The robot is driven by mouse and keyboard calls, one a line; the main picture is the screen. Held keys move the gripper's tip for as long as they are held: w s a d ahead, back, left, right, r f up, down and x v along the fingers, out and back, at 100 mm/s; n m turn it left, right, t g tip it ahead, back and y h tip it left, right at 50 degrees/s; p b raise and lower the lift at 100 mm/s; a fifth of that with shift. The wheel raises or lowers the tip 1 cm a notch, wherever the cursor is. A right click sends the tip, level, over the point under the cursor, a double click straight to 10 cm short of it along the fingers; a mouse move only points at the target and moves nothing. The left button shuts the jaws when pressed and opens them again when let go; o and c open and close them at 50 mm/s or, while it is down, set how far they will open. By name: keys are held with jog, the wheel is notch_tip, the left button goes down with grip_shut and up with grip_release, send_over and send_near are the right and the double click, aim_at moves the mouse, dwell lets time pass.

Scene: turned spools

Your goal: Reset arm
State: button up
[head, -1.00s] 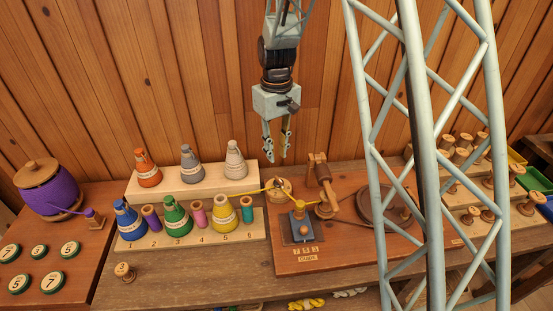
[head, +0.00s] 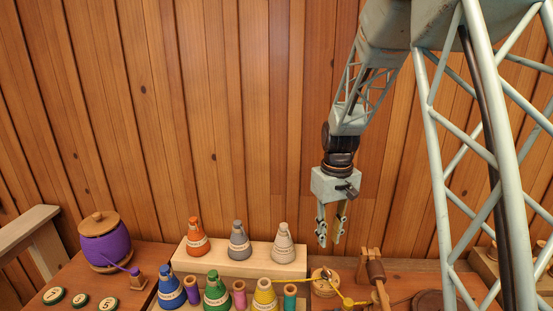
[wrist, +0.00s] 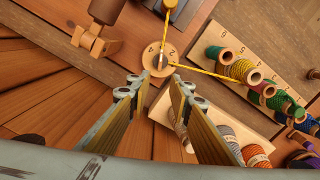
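My gripper (head: 328,243) hangs pointing down in the head view, above the bench and in front of the plank wall. Its two fingers (wrist: 155,85) stand apart in the wrist view, with nothing held between them. Below it is a round wooden disc (wrist: 161,60) with a yellow thread across it; the disc also shows in the head view (head: 324,282). The fingers are clear of the disc in the head view.
A wooden rack (head: 250,262) holds orange, grey and pale cones; blue, green and yellow cones stand in front. A purple drum (head: 105,243) stands at left. A wooden post arm (head: 374,275) stands right of the disc. Free air surrounds the gripper.

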jog(key=s+r+m+t, duration=0.2)
jog(key=s+r, duration=1.8)
jog(key=r, duration=0.2)
jog(key=s+r+t, duration=0.1)
jog(key=s+r, duration=0.1)
jog(key=s, duration=1)
jog(key=s+r+m+t, duration=0.1)
jog(key=s+r, duration=0.1)
jog(key=s, duration=1)
jog(key=shift+d+r, duration=0.15)
jog(key=shift+r, duration=0.05)
